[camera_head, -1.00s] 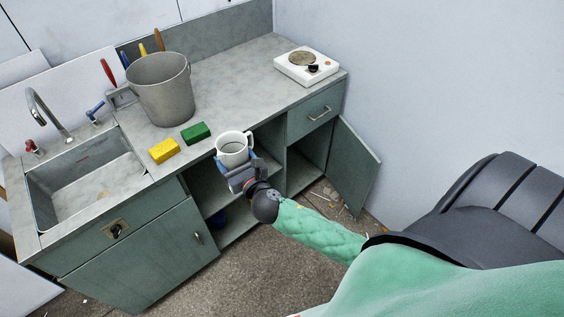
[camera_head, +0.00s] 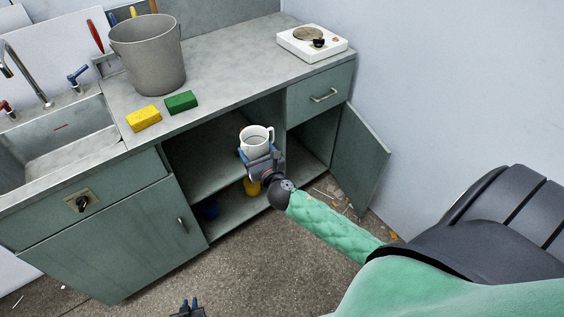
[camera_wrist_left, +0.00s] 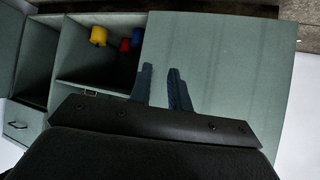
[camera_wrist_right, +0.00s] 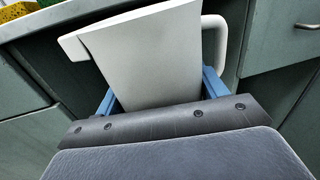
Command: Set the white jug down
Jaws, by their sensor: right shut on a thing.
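The white jug (camera_head: 250,146) is upright in front of the open cabinet section, below the countertop edge in the head view. My right gripper (camera_head: 262,161) is shut around its body. In the right wrist view the jug (camera_wrist_right: 155,60) fills the space between the fingers (camera_wrist_right: 160,92), with its spout to the left and handle to the right. My left gripper (camera_head: 187,304) is low at the bottom edge of the head view, empty. In the left wrist view its fingers (camera_wrist_left: 160,88) are apart, in front of a green cabinet door.
The cabinet has an open shelf (camera_head: 205,165), with a yellow item (camera_head: 252,187) and a blue item (camera_head: 209,210) below. An open door (camera_head: 360,160) stands at the right. The countertop (camera_head: 225,60) carries a bucket (camera_head: 150,62), yellow and green sponges and a hotplate (camera_head: 312,43).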

